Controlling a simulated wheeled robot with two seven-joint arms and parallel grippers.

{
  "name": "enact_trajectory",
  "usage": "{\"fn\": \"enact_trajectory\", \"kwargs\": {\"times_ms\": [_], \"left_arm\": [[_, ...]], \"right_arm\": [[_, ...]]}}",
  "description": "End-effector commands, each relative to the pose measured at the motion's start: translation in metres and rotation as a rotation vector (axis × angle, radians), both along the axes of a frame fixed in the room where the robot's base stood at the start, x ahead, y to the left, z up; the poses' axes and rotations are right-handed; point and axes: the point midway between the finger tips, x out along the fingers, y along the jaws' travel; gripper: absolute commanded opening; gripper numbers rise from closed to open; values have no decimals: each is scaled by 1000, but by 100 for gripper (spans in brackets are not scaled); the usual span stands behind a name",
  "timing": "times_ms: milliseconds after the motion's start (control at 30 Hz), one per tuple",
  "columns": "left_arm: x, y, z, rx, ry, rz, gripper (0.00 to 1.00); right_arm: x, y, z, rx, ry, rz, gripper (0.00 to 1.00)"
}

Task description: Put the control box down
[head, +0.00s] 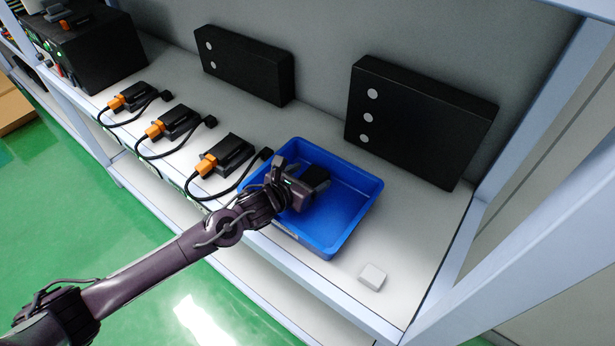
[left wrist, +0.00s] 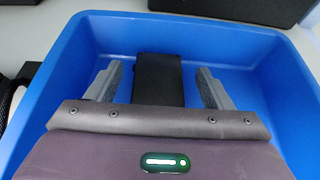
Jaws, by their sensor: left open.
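The control box, a small black block (left wrist: 158,78), lies in the blue tray (left wrist: 225,35) in the left wrist view. In the head view the black box (head: 316,177) shows at the end of my left gripper (head: 300,182), over the blue tray (head: 350,212). The gripper is open, with one grey finger on each side of the box and a gap on both sides in the left wrist view. The gripper body hides the near end of the box. My right gripper is in neither view.
Several black devices with orange plugs and cables (head: 222,156) lie on the shelf left of the tray. Two black panels (head: 420,120) stand behind. A small white block (head: 372,277) lies in front of the tray. A pale shelf post (head: 510,190) rises at right.

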Motion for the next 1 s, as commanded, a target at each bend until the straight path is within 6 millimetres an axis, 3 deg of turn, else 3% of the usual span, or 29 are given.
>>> {"fn": "enact_trajectory", "kwargs": {"times_ms": [300, 700, 1000], "left_arm": [[-3, 2, 15, 2, 1, 0, 74], [-67, 45, 41, 4, 0, -2, 74], [-91, 61, 56, 1, 0, 0, 74]], "right_arm": [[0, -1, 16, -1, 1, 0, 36], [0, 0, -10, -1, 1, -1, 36], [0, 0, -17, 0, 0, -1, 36]]}}
